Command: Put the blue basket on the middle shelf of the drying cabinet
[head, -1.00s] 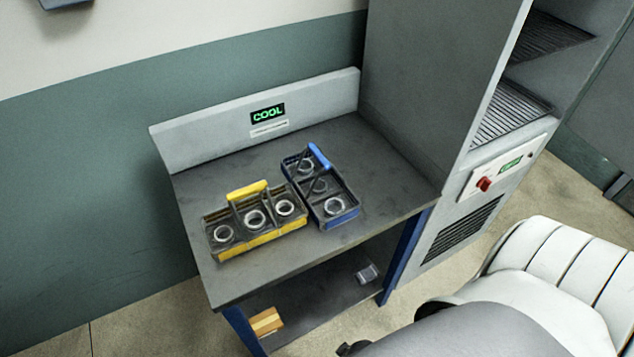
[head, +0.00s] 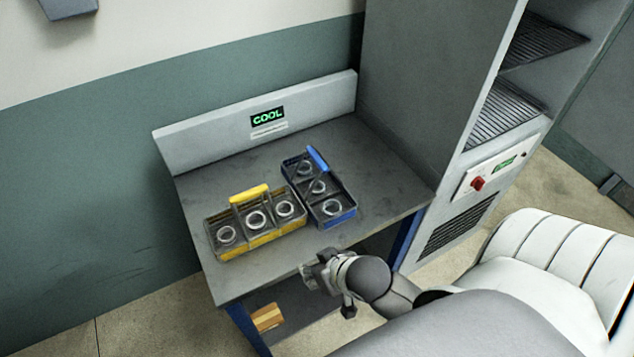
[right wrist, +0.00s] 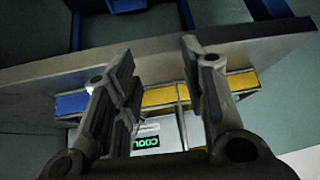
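The blue basket (head: 333,217) is a dark divided carrier with blue ends and a blue handle, holding three rings. It stands upright on the grey table, just right of a yellow basket. The drying cabinet (head: 420,75) stands right of the table with its front open. Two wire shelves show, an upper (head: 540,42) and a lower (head: 506,112); its top is out of frame. My right gripper (head: 308,272) is at the table's front edge, apart from the blue basket. In the right wrist view its fingers are spread and empty, and the blue basket (right wrist: 72,104) shows beyond. My left gripper is out of view.
The yellow basket (head: 262,237), also with three rings, stands close beside the blue one. The table (head: 385,190) has a raised back panel with a COOL sign (head: 267,115). The tabletop is clear right of the baskets. A small box (head: 267,317) lies on the under-shelf.

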